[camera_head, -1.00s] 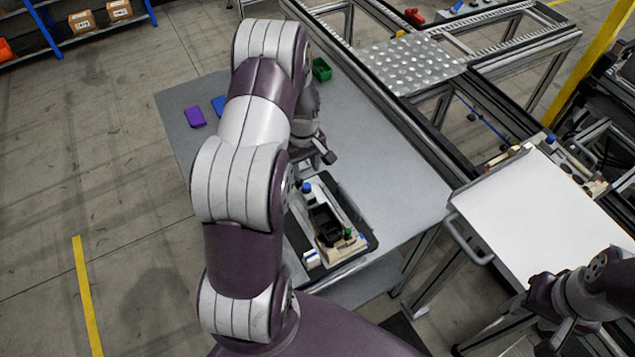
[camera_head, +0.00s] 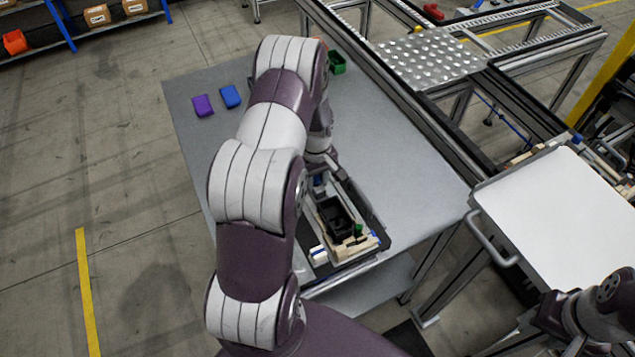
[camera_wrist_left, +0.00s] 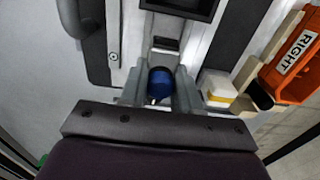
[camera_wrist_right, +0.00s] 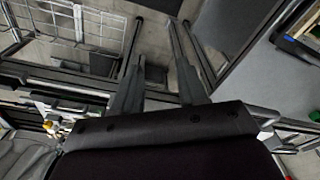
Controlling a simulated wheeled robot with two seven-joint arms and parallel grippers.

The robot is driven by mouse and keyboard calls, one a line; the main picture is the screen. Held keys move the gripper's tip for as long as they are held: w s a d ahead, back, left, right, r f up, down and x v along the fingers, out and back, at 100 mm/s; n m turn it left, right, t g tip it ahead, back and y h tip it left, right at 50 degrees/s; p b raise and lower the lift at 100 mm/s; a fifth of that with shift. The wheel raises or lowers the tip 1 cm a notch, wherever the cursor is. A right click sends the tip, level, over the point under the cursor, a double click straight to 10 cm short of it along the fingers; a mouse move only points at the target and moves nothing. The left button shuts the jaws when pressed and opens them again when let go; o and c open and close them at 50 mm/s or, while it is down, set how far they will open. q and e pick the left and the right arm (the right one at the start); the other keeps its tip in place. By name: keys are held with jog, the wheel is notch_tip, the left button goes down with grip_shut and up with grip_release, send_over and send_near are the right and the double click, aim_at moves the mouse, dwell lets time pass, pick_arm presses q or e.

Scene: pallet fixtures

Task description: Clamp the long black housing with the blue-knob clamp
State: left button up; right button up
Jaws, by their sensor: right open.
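The long black housing (camera_head: 335,216) sits in the pallet fixture on the grey table. Its near edge shows at the top of the left wrist view (camera_wrist_left: 186,6). The blue-knob clamp (camera_wrist_left: 160,83) is at the fixture's far end. My left gripper (camera_wrist_left: 160,90) is over it with one finger on each side of the blue knob. I cannot tell whether the fingers press on the knob. The left arm hides part of this gripper in the head view. My right gripper (camera_wrist_right: 155,50) is open and empty, away from the table at the lower right of the head view.
A green knob (camera_head: 358,229) stands at the fixture's near end. A purple block (camera_head: 203,105) and a blue block (camera_head: 230,96) lie at the table's far left. A green bin (camera_head: 337,63) is at the back. An orange bin marked RIGHT (camera_wrist_left: 286,85) is beside my left gripper. A white-topped cart (camera_head: 560,215) stands right.

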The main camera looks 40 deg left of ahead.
pick_arm(q)
jog(key=shift+c, duration=1)
jog(key=shift+d, duration=0.1)
jog(key=shift+s+d, duration=0.1)
jog(key=shift+s, duration=0.05)
jog(key=shift+s+d+r+p, duration=0.1)
jog(key=shift+s+d+p, duration=0.15)
jog(key=shift+d, duration=0.2)
jog(key=shift+s+d+p, duration=0.15)
jog(key=shift+d+p, duration=0.05)
jog(key=shift+d, duration=0.25)
jog(key=o, duration=0.8)
